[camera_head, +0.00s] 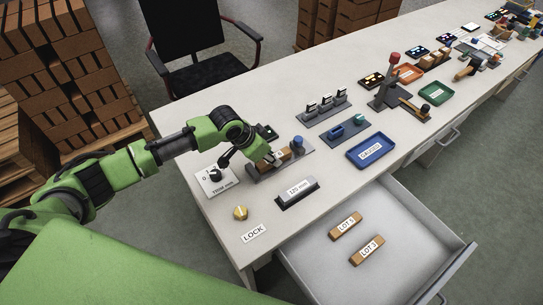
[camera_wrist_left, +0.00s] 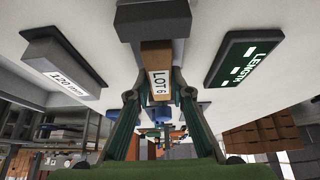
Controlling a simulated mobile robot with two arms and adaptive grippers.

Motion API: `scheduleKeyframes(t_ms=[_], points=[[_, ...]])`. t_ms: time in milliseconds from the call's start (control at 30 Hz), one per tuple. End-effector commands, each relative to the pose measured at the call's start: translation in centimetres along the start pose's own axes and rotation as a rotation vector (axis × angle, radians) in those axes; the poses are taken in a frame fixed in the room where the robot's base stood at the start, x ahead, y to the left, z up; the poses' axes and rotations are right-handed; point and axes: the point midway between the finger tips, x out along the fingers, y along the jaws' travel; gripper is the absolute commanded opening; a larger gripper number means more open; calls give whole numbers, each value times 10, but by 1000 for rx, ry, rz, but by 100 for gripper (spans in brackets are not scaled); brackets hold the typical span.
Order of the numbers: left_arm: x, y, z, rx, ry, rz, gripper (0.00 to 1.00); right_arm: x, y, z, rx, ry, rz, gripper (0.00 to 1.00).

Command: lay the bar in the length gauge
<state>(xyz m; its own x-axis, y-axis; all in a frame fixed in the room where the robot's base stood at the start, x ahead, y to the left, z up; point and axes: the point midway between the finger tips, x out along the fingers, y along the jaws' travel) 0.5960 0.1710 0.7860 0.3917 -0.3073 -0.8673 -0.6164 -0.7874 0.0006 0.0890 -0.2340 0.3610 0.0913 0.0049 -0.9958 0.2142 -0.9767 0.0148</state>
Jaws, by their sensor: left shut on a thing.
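The length gauge (camera_head: 258,174) is a grey fixture with a blue knob (camera_head: 298,141) at its right end, near the left part of the bench. My left gripper (camera_head: 272,158) is over it and shut on a brown wooden bar. In the left wrist view the bar (camera_wrist_left: 157,60), labelled LOT 6, sits between my fingers (camera_wrist_left: 157,95). Its far end is close to a dark block (camera_wrist_left: 153,20); I cannot tell whether they touch or whether the bar rests on the gauge. The black LENGTH display (camera_wrist_left: 243,58) stands beside it. My right gripper is out of view.
A 120 mm block (camera_head: 297,192) lies in front of the gauge. A TRIM dial plate (camera_head: 216,180) and yellow LOCK knob (camera_head: 240,213) are to the left. An open drawer (camera_head: 375,210) holds two labelled bars (camera_head: 345,226). A blue tray (camera_head: 371,152) lies to the right.

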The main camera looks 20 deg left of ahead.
Motion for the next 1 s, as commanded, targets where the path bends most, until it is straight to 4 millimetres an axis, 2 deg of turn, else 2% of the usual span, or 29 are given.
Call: scheduleKeyframes(t_ms=[33,67,100,433,567,667,1000], points=[[2,0,1,-1,0,0,0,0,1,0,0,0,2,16],[1,0,1,0,0,0,28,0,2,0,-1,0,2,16],[1,0,1,0,0,0,37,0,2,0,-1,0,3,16],[0,0,0,0,0,0,37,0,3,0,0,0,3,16],[-7,0,-1,0,0,0,37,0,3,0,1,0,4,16],[-22,-1,-1,0,1,-2,37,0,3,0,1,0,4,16],[-94,-1,0,1,0,-2,37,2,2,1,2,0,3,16]])
